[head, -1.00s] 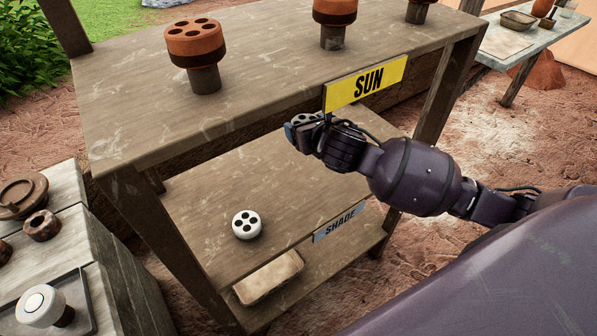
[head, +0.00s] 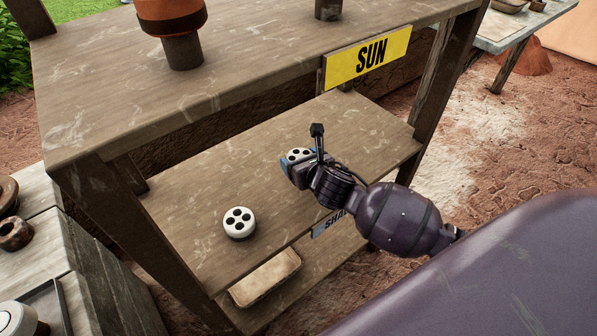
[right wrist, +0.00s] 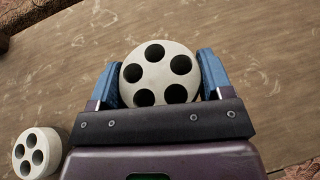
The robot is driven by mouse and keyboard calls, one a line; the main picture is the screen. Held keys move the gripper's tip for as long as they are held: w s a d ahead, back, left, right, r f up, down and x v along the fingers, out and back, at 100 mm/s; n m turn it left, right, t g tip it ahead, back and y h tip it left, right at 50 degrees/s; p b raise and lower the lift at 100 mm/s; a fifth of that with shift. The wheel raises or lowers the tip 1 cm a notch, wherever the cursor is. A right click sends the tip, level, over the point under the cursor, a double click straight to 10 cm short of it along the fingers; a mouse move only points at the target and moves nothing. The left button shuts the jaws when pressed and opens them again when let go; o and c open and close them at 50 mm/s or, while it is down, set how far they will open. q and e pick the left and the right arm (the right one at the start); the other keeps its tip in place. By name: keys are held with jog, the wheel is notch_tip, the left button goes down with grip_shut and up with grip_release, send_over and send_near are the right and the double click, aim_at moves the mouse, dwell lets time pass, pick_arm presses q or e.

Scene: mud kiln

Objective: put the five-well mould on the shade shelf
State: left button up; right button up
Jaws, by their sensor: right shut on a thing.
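The five-well mould (right wrist: 157,73) is a white disc with five dark holes in its top. It also shows in the head view (head: 298,155). My right gripper (right wrist: 160,80) is shut on it, with a blue finger on each side. The gripper (head: 297,160) is over the shade shelf (head: 255,165), the wooden board under the top one. Whether the mould touches the board I cannot tell. The shade sign (head: 330,225) on the front edge is partly hidden by my arm. My left gripper is not in view.
A white four-hole mould (head: 239,222) sits on the same shelf, left of the gripper. A tray (head: 265,278) lies on the lowest board. Bare shelf lies around the held mould.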

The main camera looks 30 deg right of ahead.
notch_tip(320, 180, down, 4)
jog(key=shift+f+b, duration=0.25)
jog(key=shift+b, duration=0.5)
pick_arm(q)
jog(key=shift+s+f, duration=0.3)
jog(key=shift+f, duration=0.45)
pick_arm(e)
jog(key=shift+r, duration=0.2)
jog(key=shift+f, duration=0.15)
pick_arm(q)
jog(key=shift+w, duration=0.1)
pick_arm(e)
jog(key=o, duration=0.9)
jog(key=shift+c, duration=0.2)
